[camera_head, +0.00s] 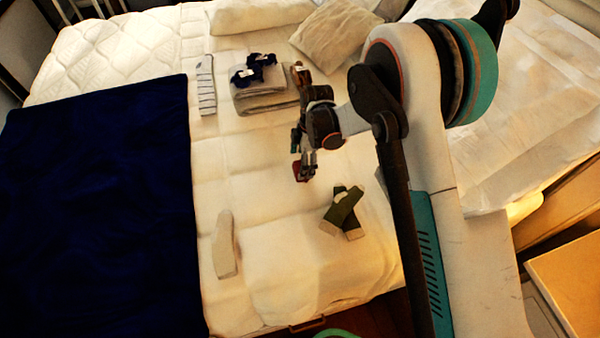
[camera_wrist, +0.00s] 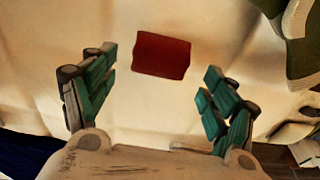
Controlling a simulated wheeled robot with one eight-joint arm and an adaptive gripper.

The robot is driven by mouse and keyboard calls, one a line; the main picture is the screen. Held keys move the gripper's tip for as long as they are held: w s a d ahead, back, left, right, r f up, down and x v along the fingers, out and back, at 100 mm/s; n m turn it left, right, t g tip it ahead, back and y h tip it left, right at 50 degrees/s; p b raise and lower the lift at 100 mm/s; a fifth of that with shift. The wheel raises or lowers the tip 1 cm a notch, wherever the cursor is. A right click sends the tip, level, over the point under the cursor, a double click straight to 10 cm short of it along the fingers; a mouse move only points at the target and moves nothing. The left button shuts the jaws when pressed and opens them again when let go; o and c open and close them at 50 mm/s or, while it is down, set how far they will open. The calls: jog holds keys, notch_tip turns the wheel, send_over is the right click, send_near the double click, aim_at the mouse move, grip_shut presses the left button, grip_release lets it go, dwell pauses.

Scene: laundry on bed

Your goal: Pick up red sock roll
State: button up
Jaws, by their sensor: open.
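The red sock roll (camera_wrist: 161,55) lies on the pale bedding. In the wrist view it sits just beyond and between the fingertips of my gripper (camera_wrist: 160,85), which are spread wide with nothing between them. In the head view the red sock roll (camera_head: 300,172) shows as a small red patch beside my gripper (camera_head: 303,165), partly hidden by it. I cannot tell from these views how high the fingertips are above the bedding.
Green socks (camera_head: 344,211) lie crossed nearby. A pale sock (camera_head: 225,244) and a striped sock (camera_head: 206,85) lie to the left. Folded grey cloth (camera_head: 265,98) bears dark blue socks (camera_head: 253,69). A dark blue blanket (camera_head: 95,200) covers the left side.

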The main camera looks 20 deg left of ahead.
jog(key=f, duration=0.1)
jog(key=f+b, duration=0.1)
jog(key=f, duration=0.2)
jog(key=shift+s+a, duration=0.2)
jog(key=shift+a, duration=0.1)
jog(key=shift+r, duration=0.1)
jog(key=shift+c, duration=0.5)
jog(key=c, duration=0.9)
jog(key=shift+r, duration=0.1)
